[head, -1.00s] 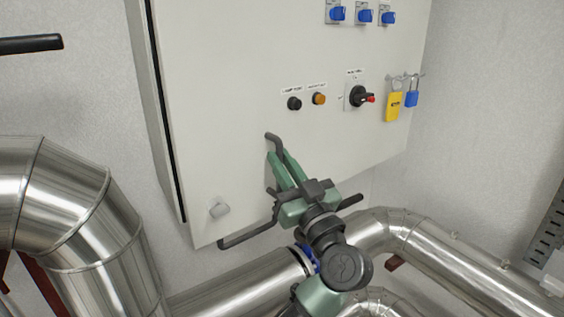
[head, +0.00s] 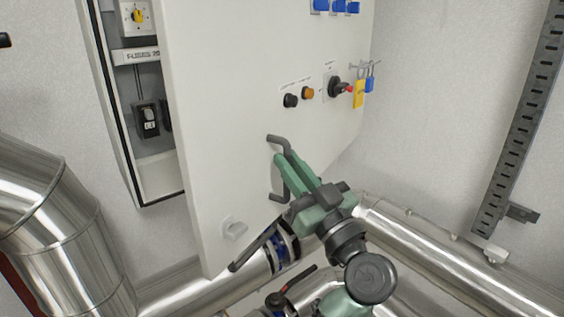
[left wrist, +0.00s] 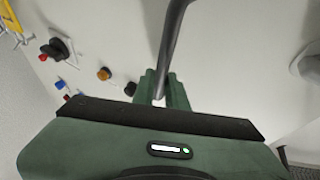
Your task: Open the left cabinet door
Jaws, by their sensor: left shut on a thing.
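The white cabinet door (head: 235,80) stands partly open in the head view. A gap on its left side shows the cabinet's inside (head: 150,150). A dark grey bar handle (head: 280,140) is mounted on the door front. My left gripper (head: 281,168) is shut on the handle, with its green fingers around the bar. In the left wrist view the handle (left wrist: 174,45) runs down between the green fingers (left wrist: 160,88), and part of it is hidden there. My right gripper does not show.
The door carries a black knob (head: 290,100), an orange knob (head: 307,93) and a rotary switch (head: 340,88). Padlocks (head: 359,95) hang at its right. Silver pipes (head: 60,200) run at left and below, near my arm. A slotted rail (head: 520,130) is on the right wall.

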